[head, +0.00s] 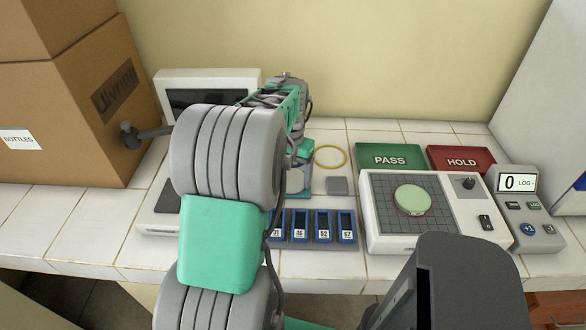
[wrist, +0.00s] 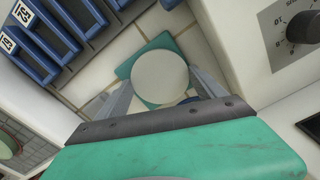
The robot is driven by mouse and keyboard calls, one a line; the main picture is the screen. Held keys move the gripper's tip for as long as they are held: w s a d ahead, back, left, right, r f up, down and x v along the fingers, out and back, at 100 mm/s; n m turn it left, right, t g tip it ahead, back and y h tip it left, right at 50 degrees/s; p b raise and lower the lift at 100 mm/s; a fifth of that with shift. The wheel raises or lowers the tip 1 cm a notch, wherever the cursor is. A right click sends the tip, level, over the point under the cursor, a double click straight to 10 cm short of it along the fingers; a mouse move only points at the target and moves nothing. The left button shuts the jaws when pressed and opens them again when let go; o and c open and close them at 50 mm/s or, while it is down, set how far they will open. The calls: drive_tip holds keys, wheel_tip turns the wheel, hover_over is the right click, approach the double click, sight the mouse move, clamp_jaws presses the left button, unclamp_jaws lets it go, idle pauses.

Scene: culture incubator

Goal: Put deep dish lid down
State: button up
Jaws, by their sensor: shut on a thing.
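The deep dish lid (wrist: 160,76) is a pale, round, flat disc in the wrist view. My gripper (wrist: 163,90) is shut on it, one grey finger at each side. Behind the lid is a teal pad (wrist: 163,42) on the white tiles; I cannot tell how far the lid is above it. A round pale green dish (head: 412,199) sits on the gridded plate of a white device (head: 378,242). Part of a dish (wrist: 7,147) also shows at the wrist view's left edge.
A blue numbered rack (head: 316,228) stands in front of my arm's reach. A yellow ring (head: 330,156) and a small grey square (head: 337,186) lie nearby. Cardboard boxes (head: 65,110) stand at left.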

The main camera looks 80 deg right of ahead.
drive_tip(key=shift+f, duration=0.1)
drive_tip(key=o, duration=1.3)
